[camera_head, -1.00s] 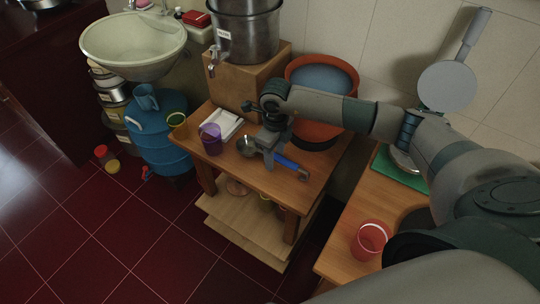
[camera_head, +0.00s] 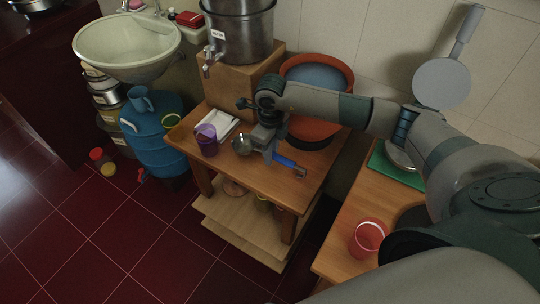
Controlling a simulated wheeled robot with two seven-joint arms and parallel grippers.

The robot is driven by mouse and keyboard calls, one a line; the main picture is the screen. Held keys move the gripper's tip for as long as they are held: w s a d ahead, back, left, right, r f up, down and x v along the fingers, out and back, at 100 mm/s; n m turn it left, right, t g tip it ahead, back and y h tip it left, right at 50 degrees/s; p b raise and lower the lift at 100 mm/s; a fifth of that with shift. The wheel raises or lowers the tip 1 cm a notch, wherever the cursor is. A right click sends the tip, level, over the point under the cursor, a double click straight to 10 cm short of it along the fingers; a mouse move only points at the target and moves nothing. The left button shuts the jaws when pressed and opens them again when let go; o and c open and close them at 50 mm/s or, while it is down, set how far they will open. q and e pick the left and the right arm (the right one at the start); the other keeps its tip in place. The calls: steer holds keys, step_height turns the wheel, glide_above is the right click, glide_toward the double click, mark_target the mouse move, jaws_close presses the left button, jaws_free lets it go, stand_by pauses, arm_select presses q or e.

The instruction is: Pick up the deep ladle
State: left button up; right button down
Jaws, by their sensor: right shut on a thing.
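The deep ladle has a small metal bowl (camera_head: 242,145) and a blue handle (camera_head: 284,161). It lies lengthwise along the small wooden table (camera_head: 240,175), with its bowl to the left and its handle end to the right. My right gripper (camera_head: 268,152) reaches down from above and is shut on the ladle between the bowl and the blue part. The gripper hides that part of the ladle. I cannot tell whether the ladle touches the tabletop or is slightly above it. My left gripper is not in view.
A wooden box (camera_head: 238,80) with a metal dispenser (camera_head: 240,38) and an orange tub (camera_head: 340,75) are behind. A red cup (camera_head: 367,240) stands on the right table.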

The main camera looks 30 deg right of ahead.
step_height(320, 180, up, 9)
steer(key=shift+r+b, duration=0.1)
steer(key=shift+b, duration=0.75)
steer(key=s+a+r+n, duration=0.3)
steer(key=s+n, duration=0.2)
steer(key=n, duration=1)
steer(key=s+a+r+n, duration=0.3)
steer(key=s+a+n, duration=0.1)
steer(key=n, duration=1.1)
steer(key=shift+s+a+r, duration=0.15)
steer(key=shift+s+r, duration=0.25)
steer(key=shift+s, duration=0.35)
